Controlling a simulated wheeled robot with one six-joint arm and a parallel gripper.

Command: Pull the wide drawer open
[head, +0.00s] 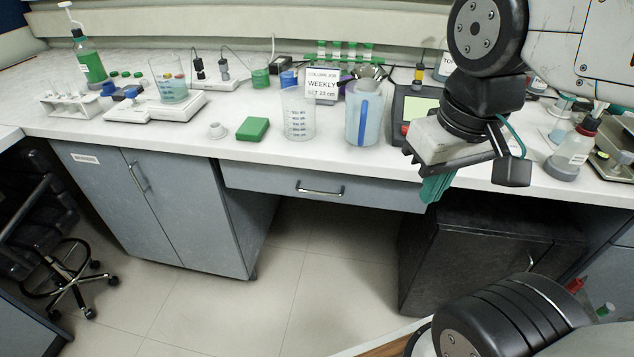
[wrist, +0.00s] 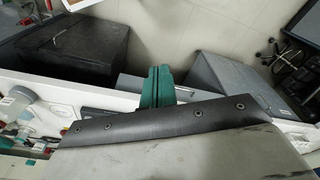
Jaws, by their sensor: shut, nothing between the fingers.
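The wide drawer (head: 270,184) is a grey-blue front under the white bench top, over the open knee space. It looks shut. Its metal bar handle (head: 320,190) is at the middle of the front. My gripper (head: 434,188) has green fingers and is at the right end of the drawer, to the right of the handle and apart from it. The fingers point down and are together, with nothing between them. In the wrist view my gripper (wrist: 157,80) shows its green fingers side by side, and a strip of the drawer front (wrist: 130,84) shows beside them.
The bench top (head: 250,157) holds beakers (head: 298,112), a jug (head: 364,118), a green box (head: 252,129) and a scale. A grey cupboard (head: 190,215) stands left of the knee space, a black cabinet (head: 480,255) right. The floor (head: 310,265) between is clear.

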